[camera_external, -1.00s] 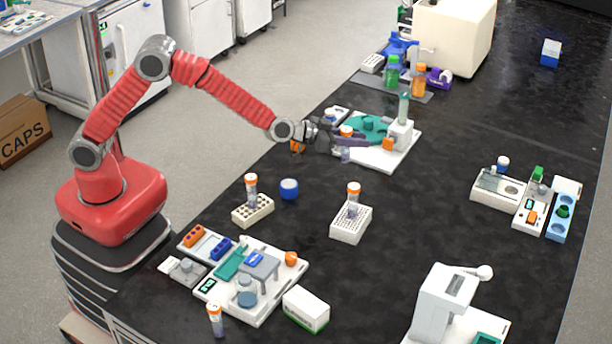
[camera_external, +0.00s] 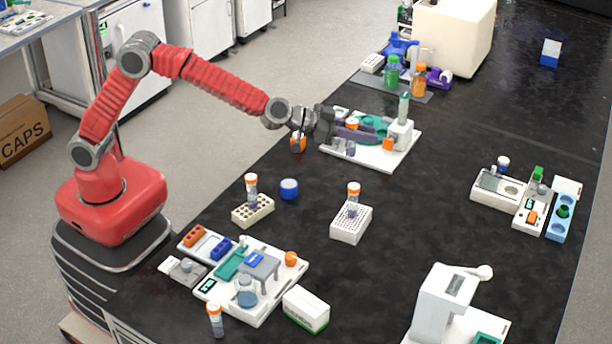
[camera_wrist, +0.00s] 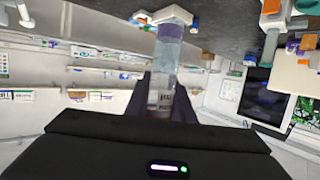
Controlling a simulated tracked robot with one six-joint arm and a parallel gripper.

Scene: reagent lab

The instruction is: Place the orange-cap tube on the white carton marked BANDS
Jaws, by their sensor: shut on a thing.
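My gripper (camera_external: 350,136) is shut on an orange-cap tube (camera_external: 351,124), held over the white board at the bench's far left. In the wrist view the clear tube (camera_wrist: 166,68) stands between the dark fingers; its cap is not seen there. A white carton with a green lower edge (camera_external: 306,308) lies at the front of the bench, well away from my gripper; its lettering is too small to read. Other orange-cap tubes stand in a beige rack (camera_external: 251,188), in a white rack (camera_external: 353,196), and at the front edge (camera_external: 215,318).
The white board (camera_external: 385,158) under my gripper carries teal and grey parts. An orange-topped item (camera_external: 298,143) and a blue-lidded jar (camera_external: 289,189) stand near the left edge. A crowded equipment board (camera_external: 262,310) lies beside the carton.

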